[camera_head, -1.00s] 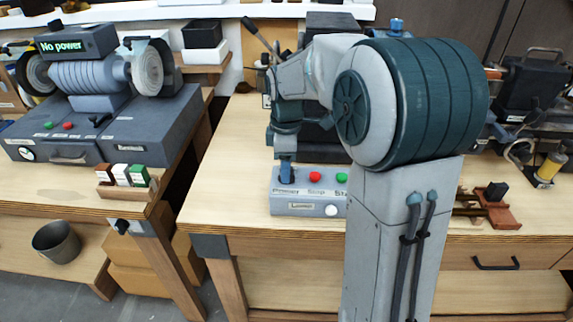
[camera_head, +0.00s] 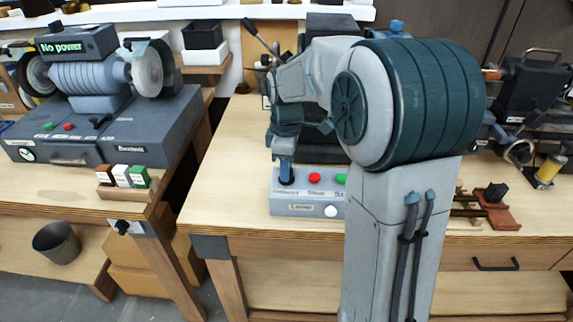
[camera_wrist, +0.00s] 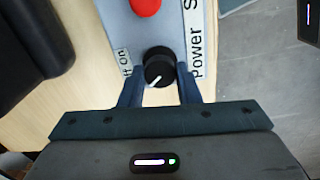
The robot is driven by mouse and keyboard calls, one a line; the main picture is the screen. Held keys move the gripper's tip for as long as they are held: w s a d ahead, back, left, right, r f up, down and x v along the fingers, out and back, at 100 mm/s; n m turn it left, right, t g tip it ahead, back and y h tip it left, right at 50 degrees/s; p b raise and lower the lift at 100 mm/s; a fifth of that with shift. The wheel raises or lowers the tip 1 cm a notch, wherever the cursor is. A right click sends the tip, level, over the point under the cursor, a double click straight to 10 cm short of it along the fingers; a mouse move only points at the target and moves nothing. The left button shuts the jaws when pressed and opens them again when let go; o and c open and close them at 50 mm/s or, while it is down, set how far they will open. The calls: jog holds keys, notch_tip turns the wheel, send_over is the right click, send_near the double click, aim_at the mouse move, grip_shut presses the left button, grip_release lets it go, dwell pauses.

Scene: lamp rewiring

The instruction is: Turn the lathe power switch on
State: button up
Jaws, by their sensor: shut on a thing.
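The lathe power switch is a black round knob (camera_wrist: 159,63) with a white pointer mark, on a grey-blue control box (camera_head: 309,209). In the wrist view the knob sits between the two blue fingers of my gripper (camera_wrist: 160,84), which are shut on it. Its white mark points to the lower left. A "Power" label (camera_wrist: 197,50) is on one side and a partly hidden "Off On" label (camera_wrist: 125,60) on the other. In the head view my gripper (camera_head: 286,174) reaches down onto the box's left end, hiding most of the knob.
A grinder (camera_head: 92,75) showing "No power" stands on the left bench. My arm hides part of the lathe bench.

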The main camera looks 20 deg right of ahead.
jog(key=m, duration=0.4)
jog(key=m+p, duration=0.1)
jog(key=m, duration=0.3)
jog(key=shift+m, duration=0.4)
jog(key=m, duration=0.4)
jog(key=shift+m+p, duration=0.3)
jog(key=shift+m, duration=1.6)
jog(key=o, duration=1)
jog(key=shift+r, duration=0.1)
notch_tip(320, 180, up, 14)
jog(key=shift+f, duration=0.1)
